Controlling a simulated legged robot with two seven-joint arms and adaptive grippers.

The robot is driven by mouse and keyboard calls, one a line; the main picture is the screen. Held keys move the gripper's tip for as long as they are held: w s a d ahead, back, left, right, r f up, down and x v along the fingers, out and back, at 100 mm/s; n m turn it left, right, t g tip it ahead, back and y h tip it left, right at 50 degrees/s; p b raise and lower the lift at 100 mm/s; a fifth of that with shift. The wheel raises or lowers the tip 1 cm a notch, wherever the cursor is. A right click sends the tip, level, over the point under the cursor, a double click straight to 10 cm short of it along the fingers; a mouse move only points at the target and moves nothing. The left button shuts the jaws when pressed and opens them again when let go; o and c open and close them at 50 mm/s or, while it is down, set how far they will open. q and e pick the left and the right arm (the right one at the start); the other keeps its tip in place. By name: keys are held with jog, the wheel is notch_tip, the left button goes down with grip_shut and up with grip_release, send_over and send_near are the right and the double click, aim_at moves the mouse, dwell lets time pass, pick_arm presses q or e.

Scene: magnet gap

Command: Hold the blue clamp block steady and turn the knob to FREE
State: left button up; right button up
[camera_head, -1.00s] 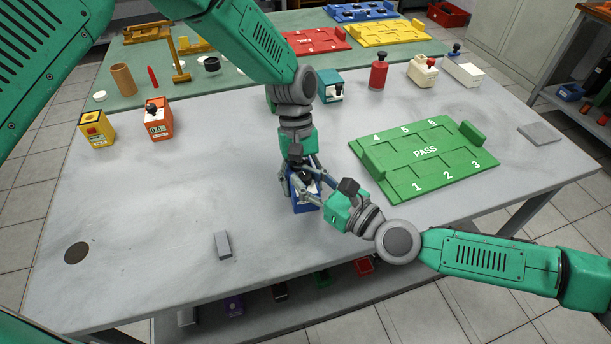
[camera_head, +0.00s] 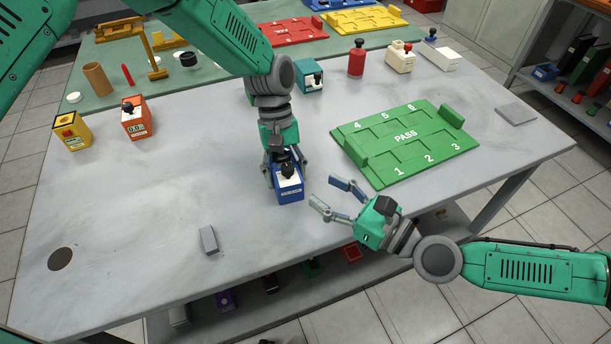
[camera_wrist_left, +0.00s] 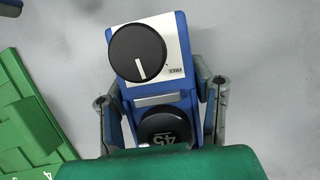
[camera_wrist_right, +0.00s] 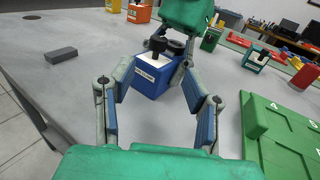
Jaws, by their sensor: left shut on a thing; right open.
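The blue clamp block (camera_head: 290,195) stands on the grey table, with my left gripper (camera_head: 284,174) shut on it from above. In the left wrist view the block (camera_wrist_left: 183,22) has a black round knob (camera_wrist_left: 137,53) on a white plate. The knob's white line points toward the bottom of the picture; a small label that seems to read FREE (camera_wrist_left: 176,71) is to the knob's lower right. A black cap marked 45 (camera_wrist_left: 165,135) sits between the left fingers. My right gripper (camera_head: 322,190) is open and empty, right of the block. The right wrist view shows the block (camera_wrist_right: 153,75) beyond its fingers.
A green PASS board (camera_head: 405,145) lies to the right of the block. A small grey bar (camera_head: 208,239) lies front left. Orange (camera_head: 137,122) and yellow (camera_head: 72,131) boxes stand at left, a red cylinder (camera_head: 356,62) at the back. The table's left middle is clear.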

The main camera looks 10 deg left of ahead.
jog(key=shift+v, duration=1.3)
